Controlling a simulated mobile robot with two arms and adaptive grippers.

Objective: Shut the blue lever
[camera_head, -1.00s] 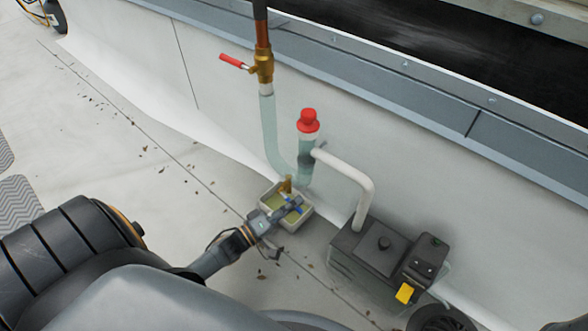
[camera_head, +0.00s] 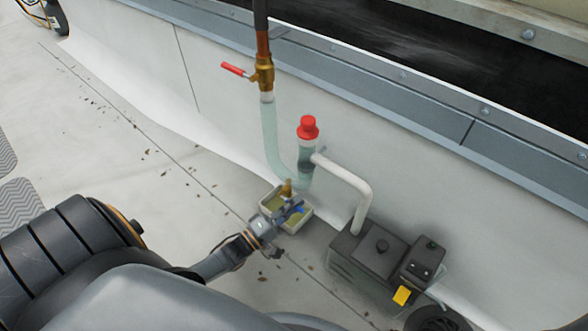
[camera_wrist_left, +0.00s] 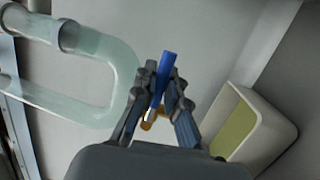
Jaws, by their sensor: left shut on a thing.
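The blue lever (camera_wrist_left: 161,78) sits between the two fingers of my left gripper (camera_wrist_left: 158,95) in the left wrist view. The fingers are shut on it, and its blue tip sticks out past them. A little of the brass valve (camera_wrist_left: 150,122) shows below the fingers. In the head view my left gripper (camera_head: 290,210) is over the small tray at the foot of the clear pipe. The brass valve piece (camera_head: 286,187) stands just behind it, and a bit of the blue lever (camera_head: 299,209) shows by the fingers. My right gripper is not in view.
A cream tray (camera_head: 304,221) with a green inside stands under the valve. A clear U-shaped pipe (camera_head: 269,135) rises to a red-handled valve (camera_head: 235,70). A red cap (camera_head: 308,127), white pipe (camera_head: 352,180) and dark pump box (camera_head: 375,262) stand to the right.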

